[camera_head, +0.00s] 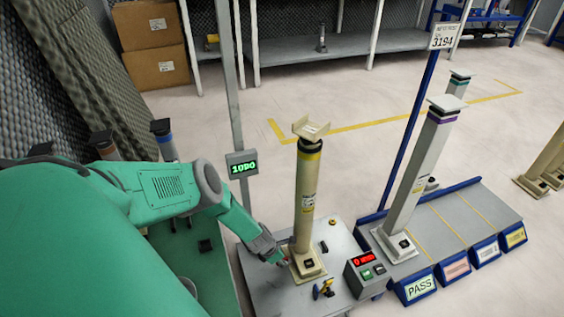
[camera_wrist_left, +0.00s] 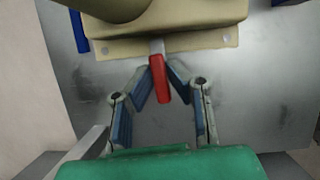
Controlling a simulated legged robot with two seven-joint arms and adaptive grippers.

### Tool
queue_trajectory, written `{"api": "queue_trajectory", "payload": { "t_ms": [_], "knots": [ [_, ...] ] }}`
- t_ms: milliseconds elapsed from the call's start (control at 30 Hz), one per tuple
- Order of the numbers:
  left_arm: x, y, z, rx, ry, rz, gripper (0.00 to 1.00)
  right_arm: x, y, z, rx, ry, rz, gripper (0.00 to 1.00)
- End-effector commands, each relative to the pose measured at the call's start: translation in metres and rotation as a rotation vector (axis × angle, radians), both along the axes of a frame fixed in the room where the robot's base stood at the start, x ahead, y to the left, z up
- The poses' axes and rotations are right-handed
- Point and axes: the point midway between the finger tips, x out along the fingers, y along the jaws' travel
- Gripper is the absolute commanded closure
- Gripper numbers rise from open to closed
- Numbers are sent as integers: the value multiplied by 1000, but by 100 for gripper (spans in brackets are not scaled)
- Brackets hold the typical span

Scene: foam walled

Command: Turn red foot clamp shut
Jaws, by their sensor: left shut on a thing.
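The red clamp handle (camera_wrist_left: 159,82) projects from the edge of the beige foot plate (camera_wrist_left: 190,40) toward me in the left wrist view. My left gripper (camera_wrist_left: 160,75) has its two blue-padded fingers closed around this handle, one on each side. In the head view my left gripper (camera_head: 278,257) is low at the left side of the post's foot (camera_head: 306,264), and the handle is mostly hidden by the fingers. The beige post (camera_head: 307,195) stands upright on the grey metal bench plate (camera_head: 265,300). My right gripper is not in view.
A box with a red display (camera_head: 365,273) stands right of the foot. A rack (camera_head: 460,225) with a tilted post (camera_head: 418,180) and a PASS label is to the right. A display reading 1090 (camera_head: 242,164) is behind my gripper.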

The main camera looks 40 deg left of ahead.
Motion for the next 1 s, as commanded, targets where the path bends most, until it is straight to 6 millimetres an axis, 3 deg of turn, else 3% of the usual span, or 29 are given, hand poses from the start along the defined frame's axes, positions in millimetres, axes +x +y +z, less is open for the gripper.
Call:
{"api": "queue_trajectory", "payload": {
  "t_ms": [767,800,833,1000],
  "knots": [
    [-2,0,-1,1,3,-102,100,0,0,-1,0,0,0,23],
    [-2,0,-1,1,3,-102,76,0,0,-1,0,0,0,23],
    [-2,0,-1,1,3,-102,67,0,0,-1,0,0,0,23],
    [-1,0,-1,1,1,-100,67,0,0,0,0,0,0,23]
  ]
}}
